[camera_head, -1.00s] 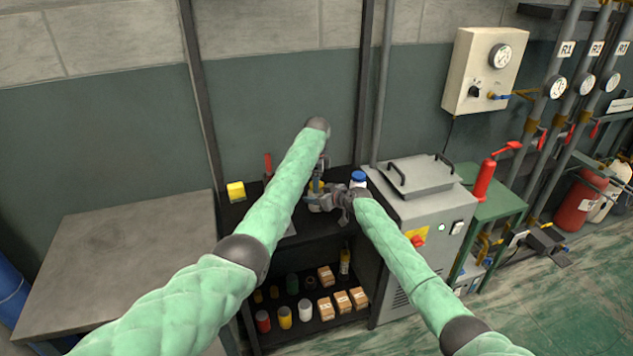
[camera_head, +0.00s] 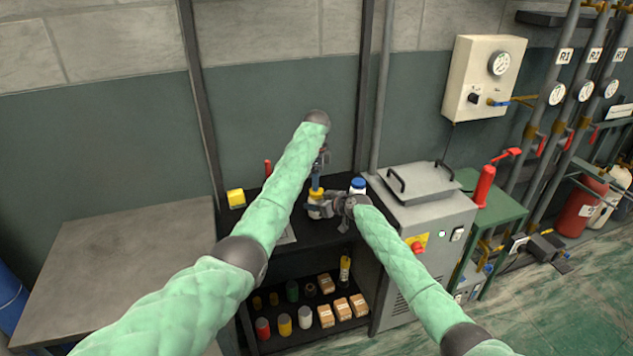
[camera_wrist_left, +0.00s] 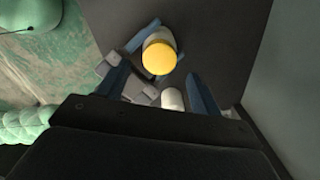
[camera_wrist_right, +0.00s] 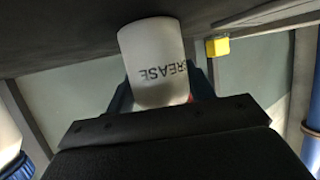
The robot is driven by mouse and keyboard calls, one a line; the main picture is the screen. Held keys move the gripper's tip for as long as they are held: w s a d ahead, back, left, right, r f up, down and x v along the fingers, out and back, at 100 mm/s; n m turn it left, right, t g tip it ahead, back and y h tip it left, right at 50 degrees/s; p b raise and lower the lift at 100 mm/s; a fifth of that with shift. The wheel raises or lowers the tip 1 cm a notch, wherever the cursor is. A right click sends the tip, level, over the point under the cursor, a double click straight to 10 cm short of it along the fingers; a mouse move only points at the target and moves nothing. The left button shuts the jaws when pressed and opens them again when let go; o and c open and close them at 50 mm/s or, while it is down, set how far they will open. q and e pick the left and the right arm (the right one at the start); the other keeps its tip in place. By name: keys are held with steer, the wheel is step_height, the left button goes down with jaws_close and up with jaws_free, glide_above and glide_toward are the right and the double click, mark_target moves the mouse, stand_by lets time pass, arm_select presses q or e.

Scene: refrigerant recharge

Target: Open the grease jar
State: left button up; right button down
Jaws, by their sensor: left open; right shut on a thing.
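The grease jar is a white jar with a yellow lid (camera_head: 316,193), standing at the black shelf unit's top. Its white side with the word GREASE shows in the right wrist view (camera_wrist_right: 154,60). My right gripper (camera_head: 331,206) is shut around the jar's body from the right. My left gripper (camera_head: 317,184) is open above the jar, its fingers pointing down. In the left wrist view, the yellow lid (camera_wrist_left: 159,57) lies near the fingertips, not gripped. The lid appears seated on the jar.
A white bottle with a blue cap (camera_head: 357,186) stands just right of the jar. A yellow item (camera_head: 236,198) is at the back left of the black top. A grey machine (camera_head: 425,210) stands at right, a bare grey table (camera_head: 120,260) at left.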

steer(key=shift+c, duration=2.3)
jaws_free()
